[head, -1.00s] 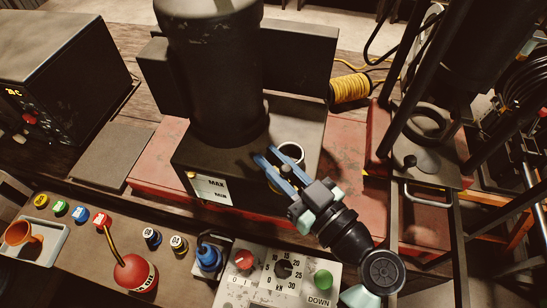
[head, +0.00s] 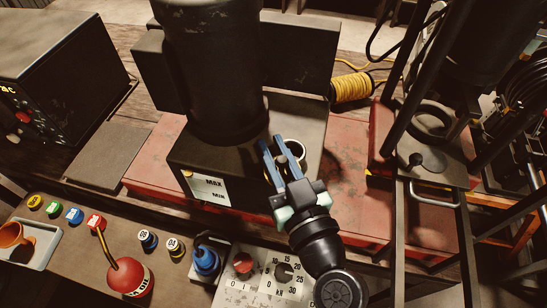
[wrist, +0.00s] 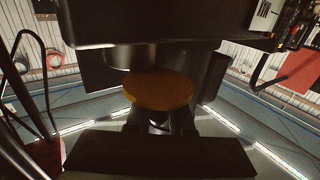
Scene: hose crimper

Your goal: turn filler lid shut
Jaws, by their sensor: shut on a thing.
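A flat amber disc, seemingly the filler lid (wrist: 158,90), shows in the wrist view ahead of the gripper, below the dark tank parts. My gripper appears shut on it. In the head view the fingers hide the lid. I cannot tell how far the lid is turned.
A tall black cylinder (head: 210,70) stands left of the fingers. A control panel (head: 265,270) with knobs is in front, with a red oil can (head: 131,278) to its left. A yellow cord spool (head: 351,88) lies behind. A black press frame (head: 400,120) stands right.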

